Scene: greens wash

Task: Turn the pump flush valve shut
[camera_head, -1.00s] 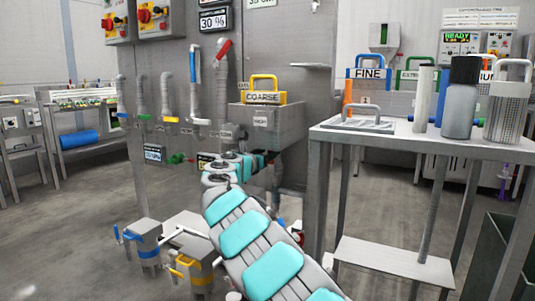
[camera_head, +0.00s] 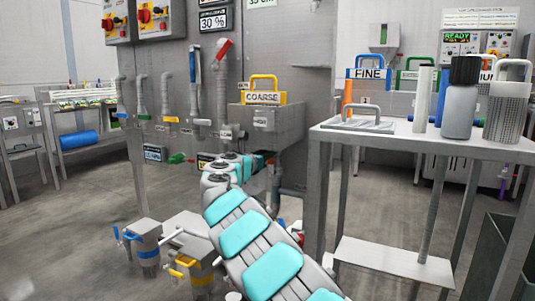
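I cannot tell by label which valve is the pump flush valve. Low on the floor, a grey unit with a blue band (camera_head: 149,252) has a blue handle (camera_head: 130,234), and a unit with a yellow band (camera_head: 203,281) has a yellow handle (camera_head: 184,262). A green valve handle (camera_head: 177,158) sits low on the grey panel. A red-handled tap (camera_head: 223,48) and a blue-handled one (camera_head: 195,66) stand higher up. My arm with turquoise pads reaches from the bottom toward the panel. Its fingers are hidden behind my wrist.
A grey table (camera_head: 403,139) with bottles stands at the right. A basin (camera_head: 272,125) bears a basket labelled COARSE (camera_head: 264,97). A dark bin (camera_head: 500,255) is at the lower right. Floor at the left is open.

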